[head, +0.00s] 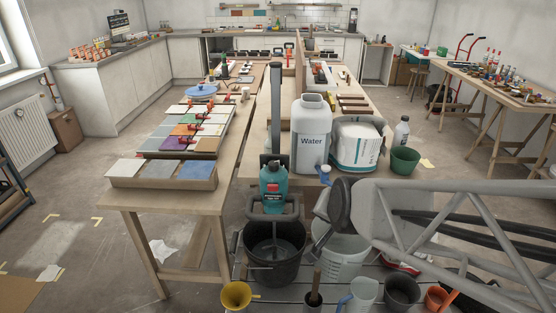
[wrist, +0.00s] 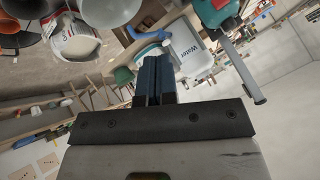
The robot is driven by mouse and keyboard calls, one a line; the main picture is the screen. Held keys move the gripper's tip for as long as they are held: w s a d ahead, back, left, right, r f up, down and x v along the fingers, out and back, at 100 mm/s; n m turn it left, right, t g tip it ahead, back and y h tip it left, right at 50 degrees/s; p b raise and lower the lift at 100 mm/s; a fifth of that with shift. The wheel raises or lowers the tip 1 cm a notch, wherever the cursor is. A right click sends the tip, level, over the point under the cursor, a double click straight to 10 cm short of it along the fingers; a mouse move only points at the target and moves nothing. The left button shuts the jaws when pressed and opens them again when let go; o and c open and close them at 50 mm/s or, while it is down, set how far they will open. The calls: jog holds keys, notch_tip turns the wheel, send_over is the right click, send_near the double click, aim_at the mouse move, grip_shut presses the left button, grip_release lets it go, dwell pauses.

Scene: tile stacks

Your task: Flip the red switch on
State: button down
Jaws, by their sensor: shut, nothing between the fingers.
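A teal power mixer (head: 273,192) with dark handles stands upright over a black bucket (head: 272,246) in the head view. A small red part (head: 272,187) on its front looks like the red switch; its position is too small to tell. In the wrist view the teal mixer (wrist: 212,12) shows at the top right, with a red spot (wrist: 219,4) at the picture's edge. My gripper (wrist: 154,62) is shut, its blue-padded fingers together and empty. The mixer lies beyond and right of the fingertips, apart from them. I cannot make out the fingers in the head view.
A translucent bucket (head: 342,255) sits right of the black one. Tile stacks (head: 163,172) lie at left.

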aim_at(272, 187)
jog(key=w+a+f+m+t, duration=0.6)
jog(key=w+a, duration=0.2)
jog(key=a, duration=0.1)
jog(key=s+a+f+m+t+h, duration=0.2)
jog(key=a+f+m+t, duration=0.3)
jog(key=f+m+t, duration=0.1)
jog(key=shift+s+f+m, duration=0.2)
jog(key=shift+f+m, duration=0.5)
jog(key=shift+f, duration=0.25)
jog(key=shift+w, duration=0.15)
jog(key=x, duration=1.3)
jog(key=shift+w+r, duration=0.25)
jog(key=shift+w, duration=0.05)
